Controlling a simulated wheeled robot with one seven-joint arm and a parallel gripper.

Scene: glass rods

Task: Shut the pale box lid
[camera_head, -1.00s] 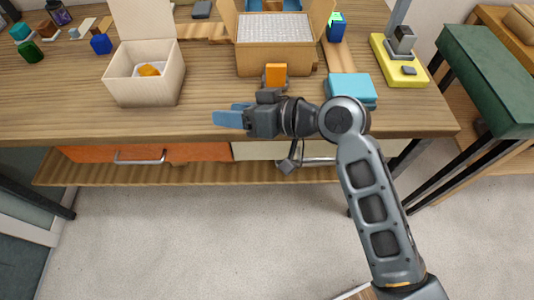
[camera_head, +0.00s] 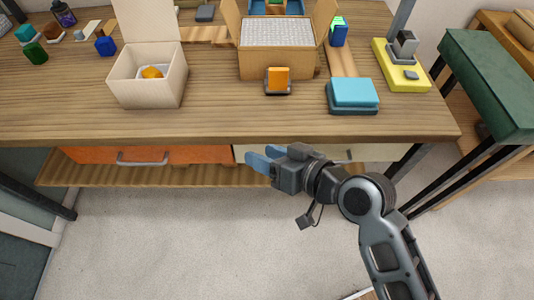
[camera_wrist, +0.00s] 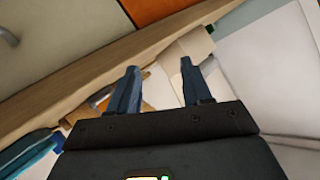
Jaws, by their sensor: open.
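The pale box (camera_head: 147,88) stands open on the left part of the table. Its lid (camera_head: 145,20) stands upright at the back edge, and the lid's top is cut off by the frame. A yellow-orange item (camera_head: 152,72) lies inside on something whitish. My gripper (camera_head: 262,162) is open and empty, in front of the table's front edge and to the right of the box, pointing left. In the wrist view the two blue fingers (camera_wrist: 157,85) are apart with nothing held between them.
A cardboard carton (camera_head: 275,62) with raised flaps stands right of the box, with an orange block (camera_head: 278,80) before it. A turquoise block (camera_head: 353,94) and a yellow base (camera_head: 402,72) are farther right. The table front before the box is clear.

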